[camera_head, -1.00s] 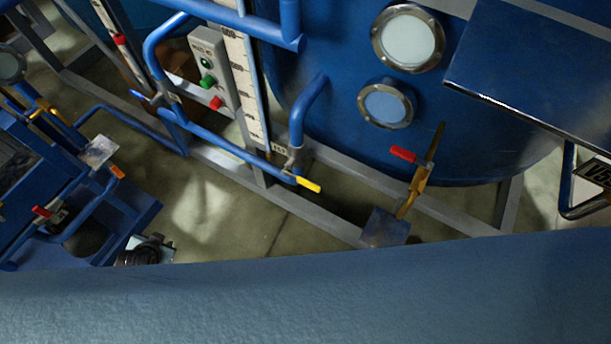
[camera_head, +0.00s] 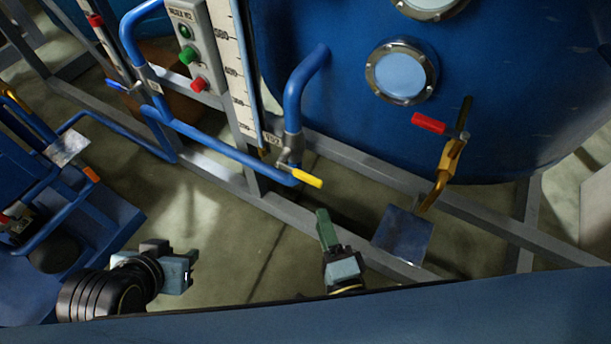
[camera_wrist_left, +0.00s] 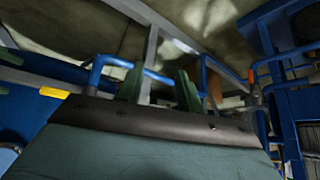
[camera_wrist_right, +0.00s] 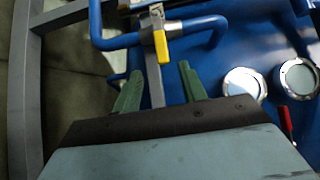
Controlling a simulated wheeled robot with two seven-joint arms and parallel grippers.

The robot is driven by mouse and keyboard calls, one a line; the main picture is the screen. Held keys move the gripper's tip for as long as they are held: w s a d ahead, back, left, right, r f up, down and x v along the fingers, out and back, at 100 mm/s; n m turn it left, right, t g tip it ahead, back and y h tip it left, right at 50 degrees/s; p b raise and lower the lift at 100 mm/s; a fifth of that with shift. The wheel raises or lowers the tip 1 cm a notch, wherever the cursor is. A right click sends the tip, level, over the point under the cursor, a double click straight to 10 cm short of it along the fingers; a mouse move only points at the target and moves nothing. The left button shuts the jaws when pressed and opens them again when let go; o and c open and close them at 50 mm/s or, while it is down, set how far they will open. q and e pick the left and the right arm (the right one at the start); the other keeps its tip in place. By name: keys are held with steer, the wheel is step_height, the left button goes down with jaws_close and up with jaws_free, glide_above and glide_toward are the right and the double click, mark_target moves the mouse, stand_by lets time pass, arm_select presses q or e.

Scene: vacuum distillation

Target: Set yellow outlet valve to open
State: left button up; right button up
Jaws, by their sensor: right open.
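The yellow outlet valve handle (camera_head: 307,177) sits at the end of a blue pipe in front of the large blue tank. It points right and slightly down. In the right wrist view the yellow handle (camera_wrist_right: 161,47) lies ahead of and between the fingertips, apart from them. My right gripper (camera_head: 325,218) is just below and right of the handle, green fingers apart and empty; it also shows in the right wrist view (camera_wrist_right: 160,78). My left gripper (camera_head: 191,266) is low at left over the floor. Its fingers (camera_wrist_left: 158,78) are apart and empty in the left wrist view.
A red-handled valve (camera_head: 428,122) on a brass fitting stands to the right, above a metal plate (camera_head: 403,235). A control box (camera_head: 197,50) with green and red buttons is upper left. Blue pipes (camera_head: 225,155) and a grey frame (camera_head: 370,170) surround the valve.

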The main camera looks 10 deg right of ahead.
mark_target(309, 182)
steer(key=w, duration=0.4)
steer(key=w+a+b, duration=0.1)
steer(key=w, duration=0.3)
steer(key=w+a+b, duration=0.1)
steer(key=w, duration=0.3)
steer(key=shift+w, duration=0.1)
arm_select(q)
steer(key=w+d+r+t+h, duration=0.1)
steer(key=w+d+r+t, duration=0.2)
steer(key=w+r+t, duration=0.2)
steer(key=shift+w+d+r+t+h, duration=0.2)
steer(key=shift+w+r+t+h, duration=0.15)
steer(key=shift+w+r, duration=0.4)
arm_select(e)
steer(key=shift+w+r, duration=0.1)
steer(key=shift+w, duration=0.4)
arm_select(q)
steer(key=shift+w+f, duration=0.15)
arm_select(e)
jaws_close()
